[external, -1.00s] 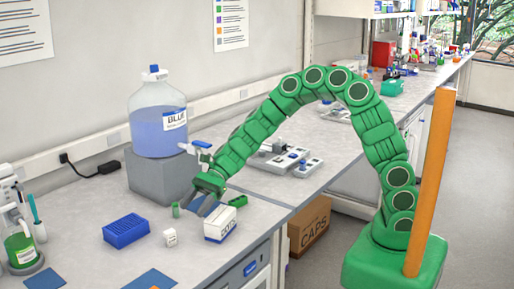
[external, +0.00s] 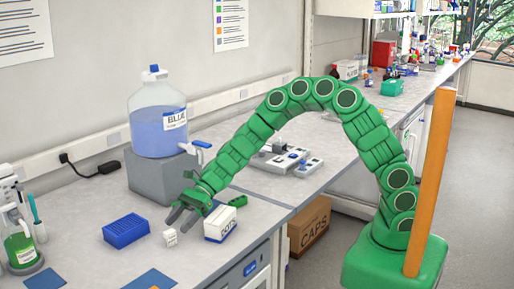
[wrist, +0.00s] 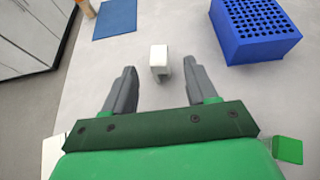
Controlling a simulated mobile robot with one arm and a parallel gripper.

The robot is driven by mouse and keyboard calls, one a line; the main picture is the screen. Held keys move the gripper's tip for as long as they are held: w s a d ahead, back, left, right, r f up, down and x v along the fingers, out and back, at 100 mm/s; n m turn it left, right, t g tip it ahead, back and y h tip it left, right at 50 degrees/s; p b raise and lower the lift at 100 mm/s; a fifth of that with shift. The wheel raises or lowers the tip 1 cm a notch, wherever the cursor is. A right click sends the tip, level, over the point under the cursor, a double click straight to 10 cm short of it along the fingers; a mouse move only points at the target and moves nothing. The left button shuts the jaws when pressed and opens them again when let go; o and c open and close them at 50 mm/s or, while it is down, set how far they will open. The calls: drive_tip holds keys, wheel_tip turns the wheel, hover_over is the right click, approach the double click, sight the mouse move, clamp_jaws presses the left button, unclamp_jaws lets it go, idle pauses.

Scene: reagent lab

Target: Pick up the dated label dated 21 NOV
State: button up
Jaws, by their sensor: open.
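A small white block (external: 170,238) stands on the bench, left of my gripper (external: 180,221). It also shows in the wrist view (wrist: 159,60), ahead of and between my two grey fingertips. I see faint marks on it in the external view, but no date is readable, so I cannot tell if it is the 21 NOV label. My gripper also shows in the wrist view (wrist: 160,80), open and empty, with its fingers apart on either side of the block's line.
A blue rack (external: 126,231) stands left of the block and shows close by in the wrist view (wrist: 262,50). A blue mat (external: 150,280) lies in front. A blue-liquid carboy (external: 158,130) stands behind.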

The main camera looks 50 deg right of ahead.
sight(171, 230)
drive_tip(key=shift+x, duration=1.75)
drive_tip(key=shift+r, duration=0.15)
clamp_jaws()
drive_tip(key=shift+r, duration=0.1)
drive_tip(key=shift+r, duration=0.8)
drive_tip(key=shift+f, duration=0.1)
drive_tip(key=shift+d+y, duration=0.15)
drive_tip(key=shift+y, duration=0.45)
drive_tip(key=shift+d+f+y, duration=0.1)
drive_tip(key=shift+d+y, duration=0.2)
drive_tip(key=shift+y, duration=0.3)
drive_tip(key=shift+d+y, duration=0.2)
drive_tip(key=shift+y, duration=0.3)
